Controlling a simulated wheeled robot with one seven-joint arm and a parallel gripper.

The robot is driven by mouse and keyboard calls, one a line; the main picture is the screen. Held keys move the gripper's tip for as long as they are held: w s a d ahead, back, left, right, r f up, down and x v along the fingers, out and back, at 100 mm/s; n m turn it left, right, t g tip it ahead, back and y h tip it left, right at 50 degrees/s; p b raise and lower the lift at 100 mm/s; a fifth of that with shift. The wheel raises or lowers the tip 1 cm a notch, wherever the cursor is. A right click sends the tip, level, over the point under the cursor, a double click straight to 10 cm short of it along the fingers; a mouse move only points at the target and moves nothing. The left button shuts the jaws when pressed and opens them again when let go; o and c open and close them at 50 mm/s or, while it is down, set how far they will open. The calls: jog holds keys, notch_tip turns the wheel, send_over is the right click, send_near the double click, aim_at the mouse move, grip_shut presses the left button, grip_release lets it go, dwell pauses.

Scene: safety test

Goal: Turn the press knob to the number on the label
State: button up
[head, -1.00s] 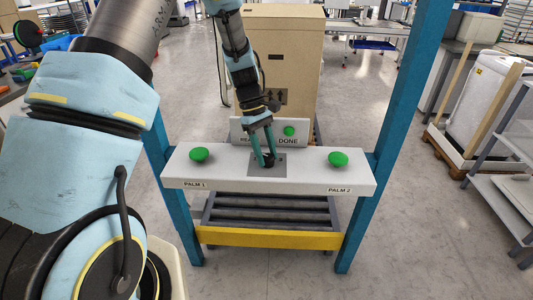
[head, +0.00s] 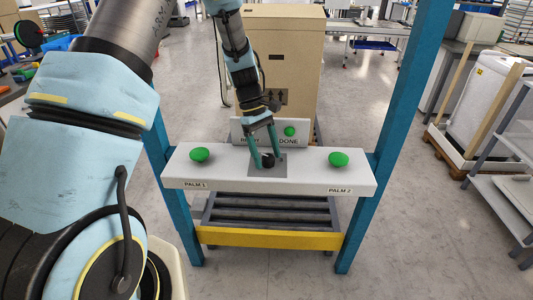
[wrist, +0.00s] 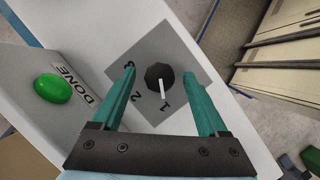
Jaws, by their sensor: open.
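The black press knob (wrist: 158,77) sits on a grey plate (wrist: 182,48) marked 1, 2 and 3. Its white pointer is toward the 1. The knob also shows in the head view (head: 268,160). My gripper (wrist: 159,72) is open, with one green finger on each side of the knob and gaps between. In the head view my gripper (head: 270,160) reaches down to the plate. An upright panel (head: 240,127) behind the knob carries a green button and the word DONE. Other lettering on it is partly hidden by my gripper, and I cannot read a number there.
Green palm buttons stand at both ends of the white console, PALM 1 (head: 199,155) and PALM 2 (head: 338,159). The green DONE button (wrist: 53,88) is left of my fingers. Blue posts (head: 400,120) flank the console. A cardboard box (head: 290,60) stands behind.

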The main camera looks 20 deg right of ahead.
jog(key=b+v, duration=0.2)
jog(key=v, duration=0.8)
jog(key=shift+w+r, duration=0.15)
jog(key=shift+r, duration=0.25)
jog(key=shift+a, duration=0.15)
